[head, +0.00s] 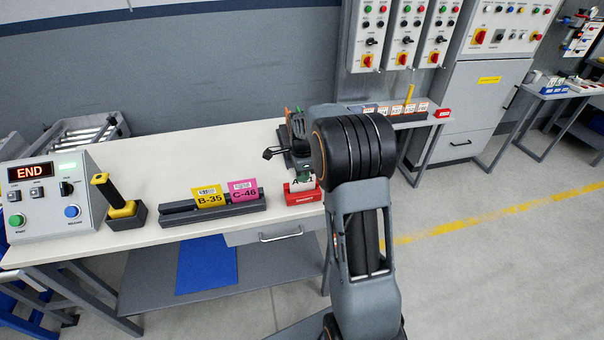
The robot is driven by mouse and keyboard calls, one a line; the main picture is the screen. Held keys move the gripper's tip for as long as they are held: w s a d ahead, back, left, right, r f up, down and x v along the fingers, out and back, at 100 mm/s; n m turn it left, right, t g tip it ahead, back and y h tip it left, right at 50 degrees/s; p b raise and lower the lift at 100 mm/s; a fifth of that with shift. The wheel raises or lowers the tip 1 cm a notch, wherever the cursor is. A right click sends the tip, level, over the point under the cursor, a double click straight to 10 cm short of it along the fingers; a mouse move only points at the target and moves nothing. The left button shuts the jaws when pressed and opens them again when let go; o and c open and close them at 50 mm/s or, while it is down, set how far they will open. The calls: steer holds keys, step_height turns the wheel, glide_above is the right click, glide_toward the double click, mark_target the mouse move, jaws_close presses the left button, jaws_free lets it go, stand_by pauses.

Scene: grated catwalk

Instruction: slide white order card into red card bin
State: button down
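The white order card (302,184), with dark lettering that starts with "A", shows partly in the head view. It stands at the red card bin (304,197), near the table's front right edge. Its lower edge meets the bin's rim in the picture; I cannot tell how deep it sits. My gripper (300,166) is just above the card, small and dark, partly hidden by my own arm's large black elbow. Whether its fingers are closed on the card does not show clearly.
A dark rack (228,210) holds a yellow card (210,197) marked B-35 and a pink card (243,189) marked C-46. Left of it are a yellow-handled tool (115,200) in a black holder and a control box (50,200) reading END. The white tabletop (190,150) behind is clear.

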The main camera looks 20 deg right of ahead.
steer(key=shift+f+b, duration=0.35)
steer(key=shift+f, duration=0.3)
steer(key=c, duration=0.8)
jaws_free()
steer(key=shift+c, duration=0.2)
steer(key=shift+r, duration=0.1)
steer(key=shift+r+p, duration=3.05)
steer(key=shift+r, duration=0.9)
